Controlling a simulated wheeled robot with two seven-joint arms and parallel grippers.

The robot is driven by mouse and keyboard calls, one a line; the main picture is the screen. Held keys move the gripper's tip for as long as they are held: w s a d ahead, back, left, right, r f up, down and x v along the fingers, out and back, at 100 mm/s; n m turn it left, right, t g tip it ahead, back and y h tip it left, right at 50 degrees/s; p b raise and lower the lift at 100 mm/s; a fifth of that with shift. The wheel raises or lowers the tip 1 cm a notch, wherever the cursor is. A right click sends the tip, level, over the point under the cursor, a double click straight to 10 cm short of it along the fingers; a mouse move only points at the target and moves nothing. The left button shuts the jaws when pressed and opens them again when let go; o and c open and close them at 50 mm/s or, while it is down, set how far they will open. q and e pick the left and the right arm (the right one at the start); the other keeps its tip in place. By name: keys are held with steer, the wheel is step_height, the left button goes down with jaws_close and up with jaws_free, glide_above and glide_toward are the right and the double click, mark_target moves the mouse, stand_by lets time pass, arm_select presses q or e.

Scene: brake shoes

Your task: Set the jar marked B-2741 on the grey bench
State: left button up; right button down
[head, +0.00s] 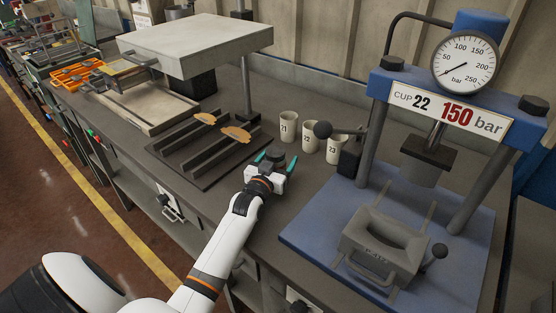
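A small dark round jar or pot (277,155) is on the dark grey bench (312,185), left of the press; no marking on it is readable. My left gripper (277,161) reaches in over the bench from the lower left. Its two teal fingers are spread, one on each side of the dark jar, with a small gap showing at the right finger. The lower part of the jar is hidden by the gripper. I see no readable B-2741 label. My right gripper is out of view.
Cups marked 21, 22 and 23 (288,126) stand just behind. A blue press (310,222) with a gauge and lever stands at right. A dark rack (196,155) with two tan pieces and a grey heavy-topped press (195,45) are at left. The front bench strip is clear.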

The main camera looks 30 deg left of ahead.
arm_select(q)
steer(key=shift+r, duration=0.15)
steer(key=shift+s, duration=0.35)
steer(key=s, duration=0.3)
steer(key=s+d, duration=0.1)
steer(key=s, duration=0.3)
steer(key=s+d, duration=0.1)
steer(key=s, duration=0.3)
steer(key=shift+s+d+b, duration=0.1)
steer(key=shift+b, duration=0.2)
